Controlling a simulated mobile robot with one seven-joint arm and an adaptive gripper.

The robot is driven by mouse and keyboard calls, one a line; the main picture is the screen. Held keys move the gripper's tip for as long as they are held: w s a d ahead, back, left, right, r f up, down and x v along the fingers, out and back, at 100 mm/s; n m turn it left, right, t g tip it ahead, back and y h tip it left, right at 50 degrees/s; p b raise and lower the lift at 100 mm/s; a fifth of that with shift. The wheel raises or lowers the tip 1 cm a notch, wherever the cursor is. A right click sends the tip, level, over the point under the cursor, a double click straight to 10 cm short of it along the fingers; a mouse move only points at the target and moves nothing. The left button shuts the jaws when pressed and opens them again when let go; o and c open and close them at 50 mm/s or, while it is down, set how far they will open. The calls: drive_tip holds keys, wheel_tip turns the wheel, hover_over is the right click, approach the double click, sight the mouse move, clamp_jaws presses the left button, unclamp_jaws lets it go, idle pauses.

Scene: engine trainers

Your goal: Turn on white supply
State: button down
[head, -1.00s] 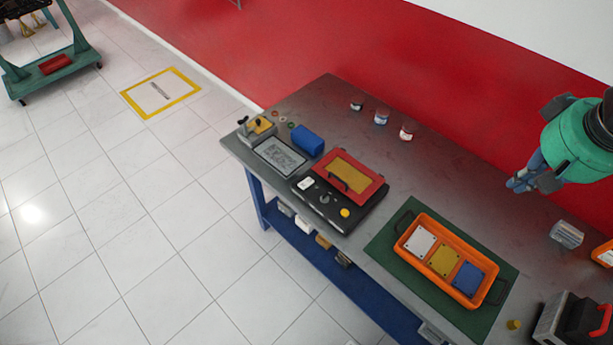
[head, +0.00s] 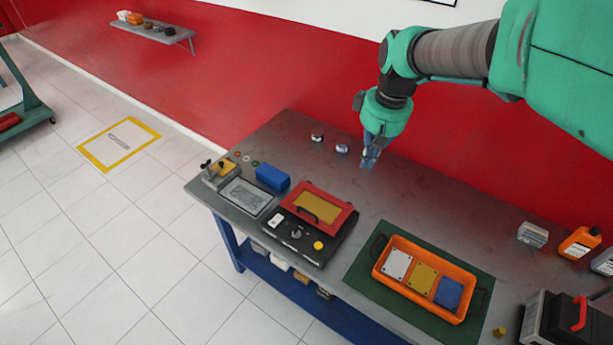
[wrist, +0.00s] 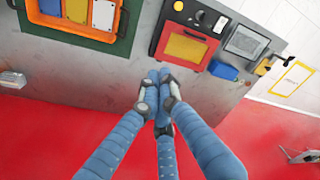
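A black box (head: 335,251) with a red-framed yellow panel (head: 318,207) stands on the workbench, left of centre. Its front strip carries a white switch (head: 277,220), a dark knob (head: 296,234) and a yellow button (head: 318,245). In the wrist view the white switch (wrist: 221,24) shows at the top, beyond my fingers. Whether it is on or off is too small to tell. My gripper (head: 368,160) hangs over the back of the bench, behind and right of the box. In the wrist view its blue fingers (wrist: 159,78) are together, with nothing seen between them.
An orange tray (head: 470,276) with white, yellow and blue plates lies on a green mat (head: 366,270) to the right. A blue block (head: 272,178) and a grey framed plate (head: 246,197) lie left of the box. Small jars (head: 342,149) stand at the back near the red wall.

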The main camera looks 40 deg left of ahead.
drive_tip(key=s+a+f+n+g, duration=0.1)
drive_tip(key=a+f+n, duration=0.1)
drive_tip(key=a+f, duration=0.4)
drive_tip(key=s+a+f+n, duration=0.1)
drive_tip(key=s+a+f, duration=0.15)
drive_tip(key=a, duration=0.55)
drive_tip(key=n+g+h, duration=0.1)
drive_tip(key=n, duration=0.2)
hover_over(274, 222)
drive_tip(key=w, duration=0.3)
wheel_tip(274, 222, down, 10)
drive_tip(key=f, duration=0.1)
drive_tip(key=shift+s+a+r, duration=0.15)
drive_tip(key=shift+s+r, duration=0.05)
drive_tip(key=shift+r, duration=0.05)
drive_tip(key=f+b, duration=0.1)
drive_tip(key=f, duration=0.3)
drive_tip(key=s+f+b, duration=0.1)
drive_tip(key=f, duration=0.4)
drive_tip(key=s+f+b, duration=0.1)
drive_tip(key=f, duration=0.4)
